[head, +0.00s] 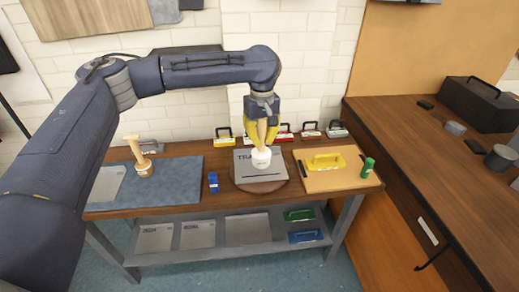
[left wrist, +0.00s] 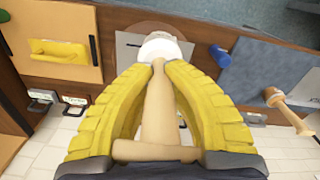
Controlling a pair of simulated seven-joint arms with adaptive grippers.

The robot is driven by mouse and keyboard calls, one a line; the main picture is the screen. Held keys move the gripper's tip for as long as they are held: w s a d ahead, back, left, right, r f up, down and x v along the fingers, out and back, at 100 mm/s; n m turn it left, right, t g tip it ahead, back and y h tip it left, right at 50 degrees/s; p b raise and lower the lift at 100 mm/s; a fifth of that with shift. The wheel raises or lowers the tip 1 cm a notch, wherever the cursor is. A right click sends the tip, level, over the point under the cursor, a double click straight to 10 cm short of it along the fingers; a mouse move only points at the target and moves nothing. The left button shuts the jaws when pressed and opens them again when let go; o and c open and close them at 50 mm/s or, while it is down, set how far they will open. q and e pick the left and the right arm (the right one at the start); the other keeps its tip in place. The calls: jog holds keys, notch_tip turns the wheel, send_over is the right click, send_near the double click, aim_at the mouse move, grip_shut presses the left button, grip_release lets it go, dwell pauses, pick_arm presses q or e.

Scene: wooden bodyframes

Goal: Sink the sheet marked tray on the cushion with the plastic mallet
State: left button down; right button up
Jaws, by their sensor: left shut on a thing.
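My left gripper (head: 263,138), with yellow fingers, is shut on the wooden handle of the plastic mallet (head: 262,158). The mallet's white head points down over the middle of the sheet; I cannot tell whether it touches. The left wrist view shows the handle between the fingers (left wrist: 160,80) and the white head (left wrist: 163,48) beyond them. The grey sheet (head: 244,175) lies on the round brown cushion (head: 262,187). Its dark lettering reads "TRA", with the rest hidden behind the mallet and gripper. My right gripper is out of view.
A wooden mallet (head: 144,168) stands on a blue mat (head: 180,178) at the left. A small blue object (head: 213,182) lies between mat and cushion. At the right are a board (head: 318,183) with a yellow tool (head: 325,161) and a green bottle (head: 367,167). Several handled tools line the bench's back.

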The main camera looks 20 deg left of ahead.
pick_arm(q)
jog(key=w+a+f, duration=0.1)
jog(key=w+a, duration=0.2)
jog(key=w, duration=0.5)
jog(key=shift+w+f, duration=0.25)
jog(key=shift+w, duration=0.15)
dwell(0.6)
notch_tip(320, 180, down, 9)
notch_tip(320, 180, up, 9)
dwell(0.4)
dwell(0.3)
